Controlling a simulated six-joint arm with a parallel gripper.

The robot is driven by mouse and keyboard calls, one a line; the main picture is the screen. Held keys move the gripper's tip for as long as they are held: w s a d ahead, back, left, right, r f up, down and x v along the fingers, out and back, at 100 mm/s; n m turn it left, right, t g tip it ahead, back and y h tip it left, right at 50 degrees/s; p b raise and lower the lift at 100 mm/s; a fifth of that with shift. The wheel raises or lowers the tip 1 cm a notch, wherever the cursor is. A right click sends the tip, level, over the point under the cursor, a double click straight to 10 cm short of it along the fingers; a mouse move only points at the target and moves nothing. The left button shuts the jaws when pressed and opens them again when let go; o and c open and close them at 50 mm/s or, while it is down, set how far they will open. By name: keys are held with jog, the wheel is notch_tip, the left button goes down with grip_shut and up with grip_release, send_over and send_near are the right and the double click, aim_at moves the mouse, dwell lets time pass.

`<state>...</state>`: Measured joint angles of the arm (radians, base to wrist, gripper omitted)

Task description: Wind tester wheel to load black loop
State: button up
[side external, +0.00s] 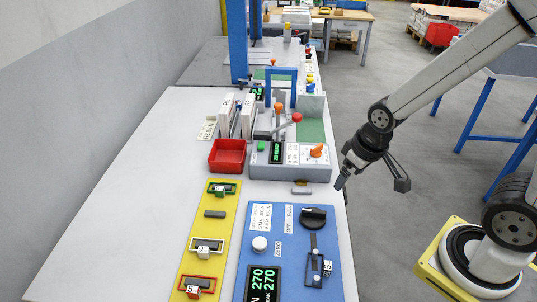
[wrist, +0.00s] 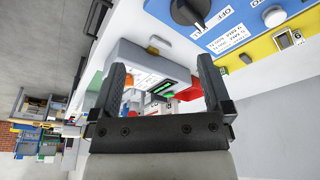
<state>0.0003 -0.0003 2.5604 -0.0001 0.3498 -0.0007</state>
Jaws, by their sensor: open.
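The blue tester panel (side external: 278,232) lies on the near bench. It has a black round knob (side external: 313,217) by the PULL and OFF labels, a white ZERO button (side external: 260,243) and displays (side external: 263,284) reading 270. A dark loop-like piece (side external: 313,268) with a white numbered tag sits below the knob; I cannot tell how it is held. The knob also shows at the top of the wrist view (wrist: 190,10). My gripper (side external: 372,180) is open and empty, right of the bench edge and above the floor, apart from the panel. Its two fingers show in the wrist view (wrist: 163,75).
A yellow strip (side external: 215,233) left of the panel carries green, black, white and red pieces. Behind are a red bin (side external: 227,156) and a grey machine (side external: 290,172) with an orange knob. The bench's left side is clear.

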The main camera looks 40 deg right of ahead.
aim_at(314, 210)
jog(key=c, duration=0.6)
jog(key=shift+w+a, duration=0.15)
jog(key=w+a+f+n, duration=0.1)
jog(key=n, duration=0.1)
jog(key=w+a+f+n+g, duration=0.1)
jog(key=n, duration=0.1)
jog(key=w+a+f+n+g, duration=0.1)
jog(key=n, duration=0.1)
jog(key=shift+w+a+f+n, duration=0.3)
jog(key=shift+w+a, duration=0.05)
jog(key=shift+w+a+f+n+g, duration=0.35)
jog(key=shift+a+f+n, duration=0.15)
jog(key=shift+n, duration=0.2)
jog(key=shift+f, duration=3.85)
